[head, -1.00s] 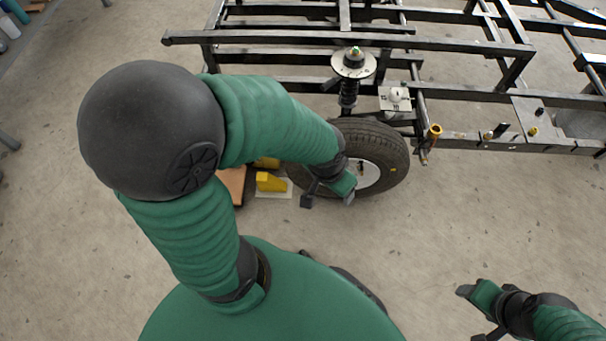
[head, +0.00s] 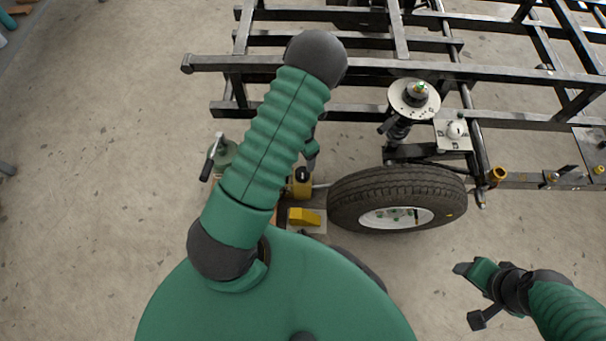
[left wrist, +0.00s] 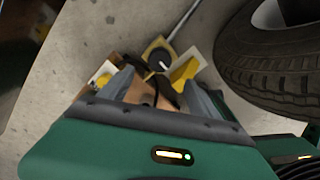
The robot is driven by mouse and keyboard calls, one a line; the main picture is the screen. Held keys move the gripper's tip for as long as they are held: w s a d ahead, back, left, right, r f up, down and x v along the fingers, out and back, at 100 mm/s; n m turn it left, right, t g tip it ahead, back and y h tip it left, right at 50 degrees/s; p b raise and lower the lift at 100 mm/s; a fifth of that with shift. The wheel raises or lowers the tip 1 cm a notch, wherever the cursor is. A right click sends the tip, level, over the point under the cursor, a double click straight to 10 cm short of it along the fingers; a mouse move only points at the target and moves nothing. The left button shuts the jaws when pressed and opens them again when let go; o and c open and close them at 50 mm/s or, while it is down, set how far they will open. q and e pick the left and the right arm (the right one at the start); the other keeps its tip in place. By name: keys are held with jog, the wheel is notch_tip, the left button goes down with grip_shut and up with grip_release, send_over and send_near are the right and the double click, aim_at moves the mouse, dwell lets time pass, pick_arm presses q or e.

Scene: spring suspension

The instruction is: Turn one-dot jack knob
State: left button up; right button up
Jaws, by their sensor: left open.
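A yellow jack body with a dark round knob on top (head: 302,174) stands on the floor left of the tire. The knob also shows in the left wrist view (left wrist: 160,60), with a pale mark; I cannot count its dots. My left gripper (head: 312,156) is open and just above the jack, partly hidden behind my own arm in the head view. In the left wrist view its fingers (left wrist: 162,95) are apart, with the knob beyond them and nothing held. My right gripper (head: 472,293) is open and empty at the lower right, away from the jack.
A yellow wedge (head: 304,216) on a pale plate lies beside the jack. The tire (head: 345,203) and black frame (head: 380,67) stand to the right. A dull green object with a black handle (head: 226,154) is left of my arm.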

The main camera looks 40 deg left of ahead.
pick_arm(q)
notch_tip(320, 180, down, 14)
jog(key=b, duration=0.7)
jog(key=shift+r, duration=0.25)
jog(key=shift+a, duration=0.1)
jog(key=c, duration=1.4)
jog(key=shift+r, duration=0.1)
